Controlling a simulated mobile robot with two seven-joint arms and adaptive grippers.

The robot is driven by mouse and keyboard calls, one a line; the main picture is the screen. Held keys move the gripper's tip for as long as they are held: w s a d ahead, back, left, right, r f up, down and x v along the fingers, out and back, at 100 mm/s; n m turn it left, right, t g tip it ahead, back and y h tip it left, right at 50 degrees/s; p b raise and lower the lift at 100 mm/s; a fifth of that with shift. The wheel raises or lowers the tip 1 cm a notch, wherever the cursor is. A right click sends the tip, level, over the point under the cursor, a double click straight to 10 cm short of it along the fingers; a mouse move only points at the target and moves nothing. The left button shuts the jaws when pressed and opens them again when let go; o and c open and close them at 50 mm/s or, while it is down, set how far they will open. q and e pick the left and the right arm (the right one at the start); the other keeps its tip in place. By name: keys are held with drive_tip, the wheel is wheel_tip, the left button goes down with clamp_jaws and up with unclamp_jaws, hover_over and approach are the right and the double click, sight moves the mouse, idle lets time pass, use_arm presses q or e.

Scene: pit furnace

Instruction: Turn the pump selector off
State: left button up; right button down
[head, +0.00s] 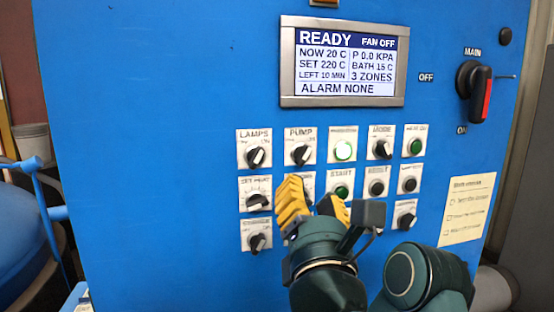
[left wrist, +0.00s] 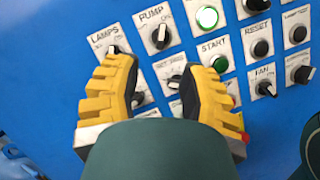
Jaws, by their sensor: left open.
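The pump selector (head: 301,153) is a black knob on a white plate labelled PUMP, in the top row of the blue panel, right of the LAMPS selector. Its pale pointer looks tilted to the upper right in the head view; the small position labels are hard to read. It also shows in the left wrist view (left wrist: 159,36), beyond the fingertips. My left gripper (head: 313,196), with yellow fingers, is open and empty, below the pump selector and apart from it. In the left wrist view the spread fingers (left wrist: 160,68) lie below the knob. My right gripper is not in view.
The LAMPS selector (head: 256,155) is close on the left, a lit green lamp (head: 343,149) on the right. Other knobs and buttons crowd the rows below. A display (head: 347,62) reads READY. The MAIN switch (head: 474,92) juts out at right. Bare panel lies left of the controls.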

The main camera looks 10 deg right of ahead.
sight(303, 159)
use_arm(q)
drive_tip(key=x, duration=0.9)
drive_tip(key=shift+w+p, duration=0.25)
drive_tip(key=shift+p, duration=0.05)
drive_tip(key=shift+r, duration=0.1)
clamp_jaws()
